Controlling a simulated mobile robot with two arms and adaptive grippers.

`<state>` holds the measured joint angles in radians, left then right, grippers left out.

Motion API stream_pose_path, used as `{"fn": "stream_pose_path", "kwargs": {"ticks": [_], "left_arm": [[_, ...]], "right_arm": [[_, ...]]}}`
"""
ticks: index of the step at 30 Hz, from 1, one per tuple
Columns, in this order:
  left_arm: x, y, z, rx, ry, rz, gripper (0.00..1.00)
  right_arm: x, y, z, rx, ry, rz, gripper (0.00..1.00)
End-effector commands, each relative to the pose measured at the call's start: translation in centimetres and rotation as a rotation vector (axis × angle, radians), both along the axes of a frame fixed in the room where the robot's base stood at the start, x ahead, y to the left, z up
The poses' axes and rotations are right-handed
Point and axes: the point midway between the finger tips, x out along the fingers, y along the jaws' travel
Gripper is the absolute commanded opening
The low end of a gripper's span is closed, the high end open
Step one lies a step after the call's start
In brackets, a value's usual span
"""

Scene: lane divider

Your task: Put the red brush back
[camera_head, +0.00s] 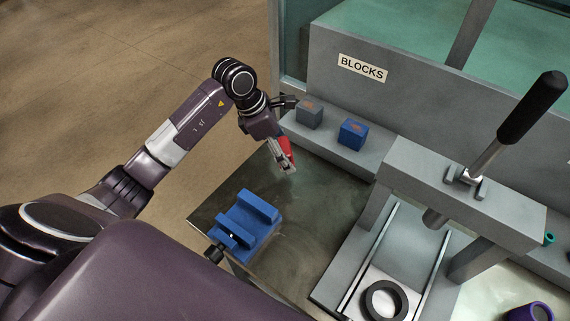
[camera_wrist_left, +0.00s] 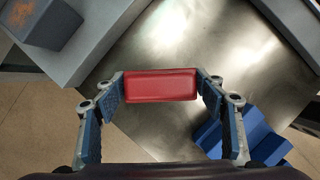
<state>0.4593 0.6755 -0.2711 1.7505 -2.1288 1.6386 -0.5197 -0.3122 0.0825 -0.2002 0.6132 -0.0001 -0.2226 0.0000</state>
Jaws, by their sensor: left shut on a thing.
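My left gripper (camera_head: 284,167) is shut on the red brush (camera_head: 286,150). It holds the brush above the dark metal bench top (camera_head: 312,195), just in front of the ledge with the blocks. In the left wrist view the brush (camera_wrist_left: 161,85) shows as a red bar between the two fingers of the left gripper (camera_wrist_left: 160,88). Its bristles cannot be made out. My right gripper is not in view.
A blue vise (camera_head: 243,226) stands near the bench's left front edge. A grey block (camera_head: 309,114) and a blue block (camera_head: 352,134) sit on the ledge under the BLOCKS sign (camera_head: 362,68). A grey lever press (camera_head: 465,190) with a dark ring (camera_head: 385,300) stands at right.

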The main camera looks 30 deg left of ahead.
Motion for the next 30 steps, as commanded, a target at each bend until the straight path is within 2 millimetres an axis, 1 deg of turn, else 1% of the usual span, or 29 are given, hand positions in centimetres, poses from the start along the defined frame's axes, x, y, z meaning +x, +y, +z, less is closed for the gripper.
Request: {"fn": "stream_pose_path", "kwargs": {"ticks": [1,3,7,11,15,18,25,28,29,30], "left_arm": [[-0.1,-0.1,-0.8,-0.003,0.003,0.003,0.42],[-0.1,0.0,-1.8,-0.002,0.001,0.001,0.42],[0.0,0.0,-2.9,-0.001,0.000,0.001,0.42],[0.0,0.0,-3.9,-0.001,0.000,0.001,0.42],[0.0,-0.1,-6.0,-0.003,0.003,0.003,0.42],[0.0,0.0,-7.1,0.000,0.000,0.001,0.42],[0.0,0.0,-7.3,0.001,-0.002,0.000,0.42],[0.0,0.1,-7.6,0.002,-0.003,0.000,0.42],[0.0,0.0,-7.6,0.002,-0.003,0.000,0.65],[0.0,0.0,-7.5,0.001,-0.002,0.000,0.70]], "right_arm": [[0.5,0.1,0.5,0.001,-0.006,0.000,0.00],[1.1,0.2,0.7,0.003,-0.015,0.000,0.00],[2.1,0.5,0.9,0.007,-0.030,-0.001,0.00],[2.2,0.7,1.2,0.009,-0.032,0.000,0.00],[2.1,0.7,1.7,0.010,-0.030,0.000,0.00],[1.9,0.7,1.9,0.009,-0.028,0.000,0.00],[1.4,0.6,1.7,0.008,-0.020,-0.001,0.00],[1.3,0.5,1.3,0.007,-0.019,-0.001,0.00],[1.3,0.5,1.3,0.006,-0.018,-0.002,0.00],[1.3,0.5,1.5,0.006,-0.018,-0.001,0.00]]}}
